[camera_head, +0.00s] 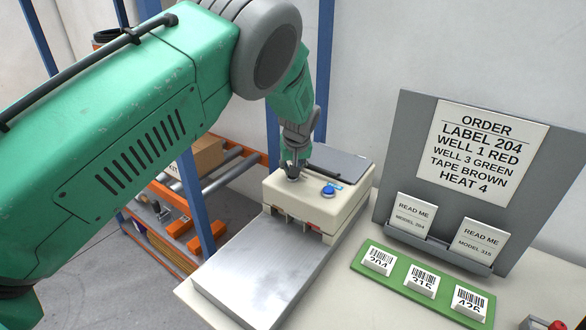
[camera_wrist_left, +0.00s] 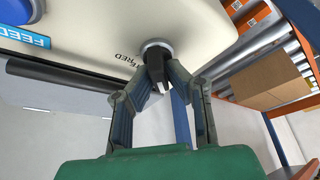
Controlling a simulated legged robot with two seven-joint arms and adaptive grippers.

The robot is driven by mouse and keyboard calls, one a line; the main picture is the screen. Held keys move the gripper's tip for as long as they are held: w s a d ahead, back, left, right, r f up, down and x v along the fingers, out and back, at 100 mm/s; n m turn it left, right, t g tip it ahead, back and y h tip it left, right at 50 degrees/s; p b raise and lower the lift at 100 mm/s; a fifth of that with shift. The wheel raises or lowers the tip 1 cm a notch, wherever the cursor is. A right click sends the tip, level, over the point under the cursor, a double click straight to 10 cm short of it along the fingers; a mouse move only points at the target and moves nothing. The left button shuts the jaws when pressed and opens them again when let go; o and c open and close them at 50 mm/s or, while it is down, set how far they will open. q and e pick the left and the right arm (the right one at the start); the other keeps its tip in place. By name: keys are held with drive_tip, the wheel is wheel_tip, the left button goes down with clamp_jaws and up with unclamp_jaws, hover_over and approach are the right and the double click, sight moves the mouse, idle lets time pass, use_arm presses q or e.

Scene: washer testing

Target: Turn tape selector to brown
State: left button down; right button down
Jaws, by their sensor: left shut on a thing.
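The tape machine (camera_head: 306,206) is a cream box at the far end of a grey metal plate. Its selector knob (camera_head: 293,178) is on the top, left of a blue button (camera_head: 328,191). In the wrist view the knob (camera_wrist_left: 154,45) has a grey round base and a dark grip; lettering ending in "RED" is printed beside it. My left gripper (camera_head: 295,163) points down over the knob. In the wrist view its fingers (camera_wrist_left: 157,76) are shut on the knob's dark grip. A brown mark and the pointer's direction cannot be made out. My right gripper is not in view.
An order board (camera_head: 480,150) reading "TAPE BROWN" stands at the right, with two "READ ME" cards. A green tray (camera_head: 400,284) with several barcode labels lies before it. A dark grey panel (camera_head: 341,163) is behind the machine. An orange roller rack (camera_head: 180,205) stands left.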

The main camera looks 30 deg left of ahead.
use_arm(q)
drive_tip(key=c, duration=1.6)
unclamp_jaws()
drive_tip(key=shift+s+d+f, duration=0.1)
drive_tip(key=shift+f, duration=0.15)
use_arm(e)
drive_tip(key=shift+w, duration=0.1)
use_arm(q)
drive_tip(key=shift+r, duration=0.1)
drive_tip(key=shift+r, duration=0.5)
drive_tip(key=v, duration=1)
drive_tip(key=shift+d+r, duration=0.2)
drive_tip(key=shift+r, duration=0.1)
